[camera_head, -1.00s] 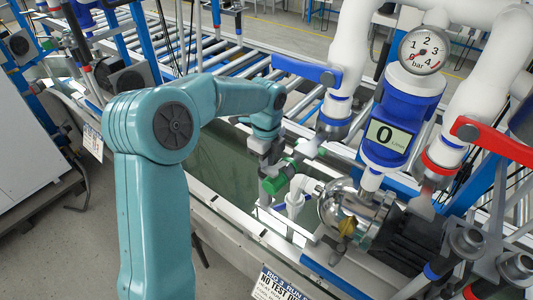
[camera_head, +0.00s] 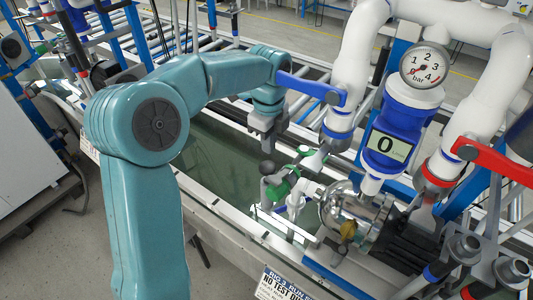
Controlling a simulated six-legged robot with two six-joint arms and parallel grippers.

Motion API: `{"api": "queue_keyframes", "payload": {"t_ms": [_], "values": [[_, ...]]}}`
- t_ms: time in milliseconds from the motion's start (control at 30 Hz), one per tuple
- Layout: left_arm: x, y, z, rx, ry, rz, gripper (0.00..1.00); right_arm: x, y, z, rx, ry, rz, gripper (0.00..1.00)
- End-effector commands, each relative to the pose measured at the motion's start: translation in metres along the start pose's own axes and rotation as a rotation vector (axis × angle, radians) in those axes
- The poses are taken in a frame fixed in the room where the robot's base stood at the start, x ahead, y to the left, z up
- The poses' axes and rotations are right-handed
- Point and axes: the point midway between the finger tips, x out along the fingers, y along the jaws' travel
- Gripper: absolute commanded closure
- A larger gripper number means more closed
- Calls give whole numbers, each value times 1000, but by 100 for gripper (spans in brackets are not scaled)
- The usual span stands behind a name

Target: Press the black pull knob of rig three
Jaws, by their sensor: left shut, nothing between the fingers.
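My left gripper (camera_head: 268,146) hangs with its fingers down over the trough and is shut and empty. Just below it in the picture is a small dark round knob (camera_head: 267,167) on a short post, beside a green valve handle (camera_head: 285,182). This looks like the pull knob, but I cannot tell whether it is up or pushed in. A small gap shows between fingertips and knob. A sign reading "RIG 3" (camera_head: 283,284) hangs on the trough's front edge. My right gripper is out of view.
A silver pump (camera_head: 352,208) stands to the right of the knob. White pipes carry a blue flow meter reading 0 (camera_head: 389,147), a pressure gauge (camera_head: 424,65), a blue lever (camera_head: 309,87) and a red lever (camera_head: 492,158). The water trough (camera_head: 215,150) lies left of the knob.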

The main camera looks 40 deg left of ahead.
Motion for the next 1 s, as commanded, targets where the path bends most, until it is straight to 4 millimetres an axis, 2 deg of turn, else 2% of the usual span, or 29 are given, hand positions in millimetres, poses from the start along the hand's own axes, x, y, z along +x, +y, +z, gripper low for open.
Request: {"api": "queue_keyframes", "payload": {"t_ms": [100,300,1000], "values": [[-22,-1,-1,1,0,-5,100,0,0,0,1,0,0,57],[-43,-1,-1,1,-1,-2,100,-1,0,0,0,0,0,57],[-47,0,1,1,-1,-1,100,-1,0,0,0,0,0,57]]}}
